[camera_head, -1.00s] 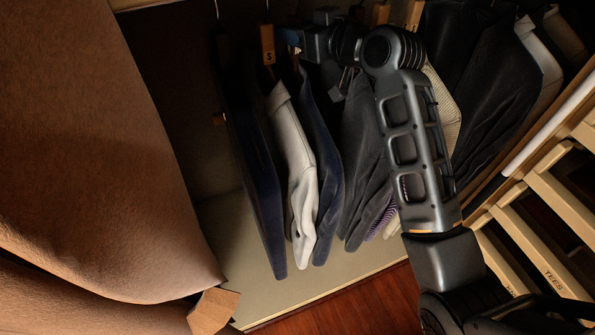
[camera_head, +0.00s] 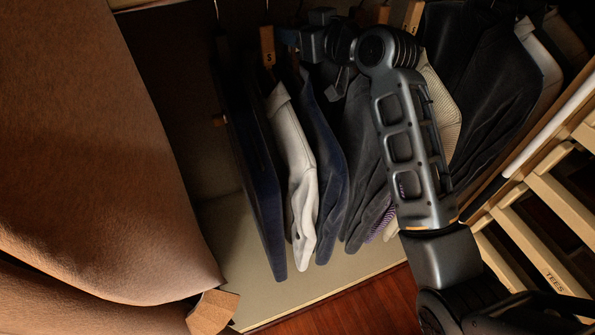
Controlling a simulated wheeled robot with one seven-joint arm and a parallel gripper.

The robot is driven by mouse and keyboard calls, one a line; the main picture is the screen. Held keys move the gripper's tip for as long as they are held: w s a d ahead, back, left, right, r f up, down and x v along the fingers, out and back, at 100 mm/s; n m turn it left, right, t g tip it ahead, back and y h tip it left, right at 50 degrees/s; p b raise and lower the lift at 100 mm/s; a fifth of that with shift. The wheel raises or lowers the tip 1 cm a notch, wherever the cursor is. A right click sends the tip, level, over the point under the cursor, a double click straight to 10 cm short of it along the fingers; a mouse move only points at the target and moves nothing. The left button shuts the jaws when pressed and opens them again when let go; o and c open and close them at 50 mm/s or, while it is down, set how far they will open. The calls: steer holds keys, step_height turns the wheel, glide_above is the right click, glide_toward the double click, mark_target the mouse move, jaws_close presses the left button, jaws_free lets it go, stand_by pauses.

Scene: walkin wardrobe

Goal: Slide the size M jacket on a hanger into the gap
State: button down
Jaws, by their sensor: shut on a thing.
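Several jackets hang in a row from the top of the wardrobe. My gripper (camera_head: 288,38) is at the upper middle, pointing left, just right of a wooden size tag marked S (camera_head: 268,46). It is shut at hanger height above a navy jacket (camera_head: 325,170), apparently on that jacket's hanger; the arm and shadow hide the exact contact. A light grey jacket (camera_head: 294,165) hangs just left of it, and a darker navy garment (camera_head: 262,195) further left. I cannot read an M on any tag.
A charcoal jacket (camera_head: 367,165) hangs to the right, partly behind my arm. Black jackets (camera_head: 490,90) hang further right. A large brown garment (camera_head: 90,150) fills the left foreground. Slatted wooden shelving (camera_head: 540,240) stands at lower right. The pale wardrobe floor (camera_head: 235,235) is bare.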

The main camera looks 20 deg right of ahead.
stand_by(0.3)
steer(key=shift+r, duration=0.15)
stand_by(0.3)
steer(key=shift+d, duration=1.3)
steer(key=c, duration=0.7)
jaws_free()
steer(key=shift+v, duration=3.9)
